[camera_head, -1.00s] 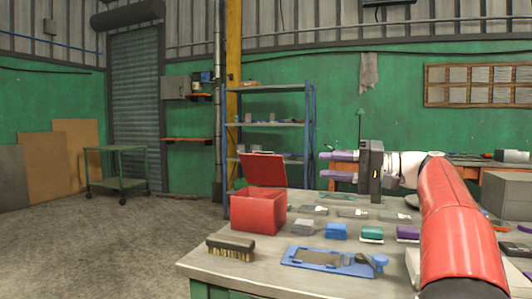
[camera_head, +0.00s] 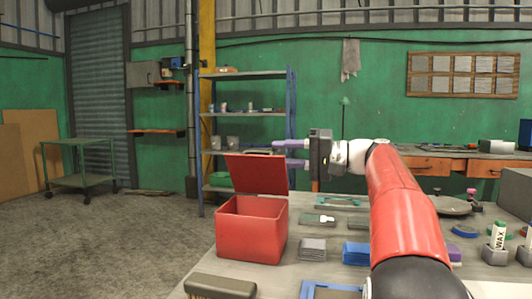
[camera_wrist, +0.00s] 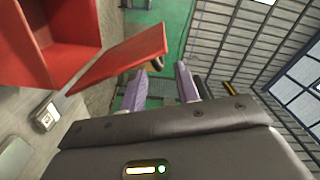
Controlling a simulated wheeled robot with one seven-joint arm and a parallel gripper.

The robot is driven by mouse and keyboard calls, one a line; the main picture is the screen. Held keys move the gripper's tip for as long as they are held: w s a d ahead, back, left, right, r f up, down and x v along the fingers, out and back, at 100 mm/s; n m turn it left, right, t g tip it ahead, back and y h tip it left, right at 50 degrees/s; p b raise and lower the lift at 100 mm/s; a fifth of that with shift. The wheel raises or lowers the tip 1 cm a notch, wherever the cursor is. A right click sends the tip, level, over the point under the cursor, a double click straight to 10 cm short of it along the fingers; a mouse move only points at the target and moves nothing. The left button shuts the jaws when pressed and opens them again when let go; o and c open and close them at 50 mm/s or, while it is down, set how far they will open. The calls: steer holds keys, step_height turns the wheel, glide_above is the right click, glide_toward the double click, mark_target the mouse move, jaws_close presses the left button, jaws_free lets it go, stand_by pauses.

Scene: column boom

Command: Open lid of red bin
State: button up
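The red bin (camera_head: 252,235) stands on the workbench, and its empty-looking inside shows from above. Its red lid (camera_head: 257,173) stands raised at the back edge, well clear of the opening. A small handle shows at the lid's free edge in the wrist view (camera_wrist: 157,62). My gripper (camera_head: 279,154) is beside the lid's upper right corner, with its two purple fingers pointing left. In the wrist view the fingers (camera_wrist: 160,72) are spread apart with nothing held between them. The left finger is close to the handle; I cannot tell whether they touch.
A brush (camera_head: 220,287) lies in front of the bin on the bench (camera_head: 300,273). Grey sanding pads (camera_head: 312,249) and blue pads (camera_head: 356,253) lie to its right. A shelf rack (camera_head: 245,114) stands behind, and a green cart (camera_head: 80,178) stands on open floor at left.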

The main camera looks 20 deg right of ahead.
mark_target(268, 153)
steer(key=shift+x, duration=2.1)
jaws_close()
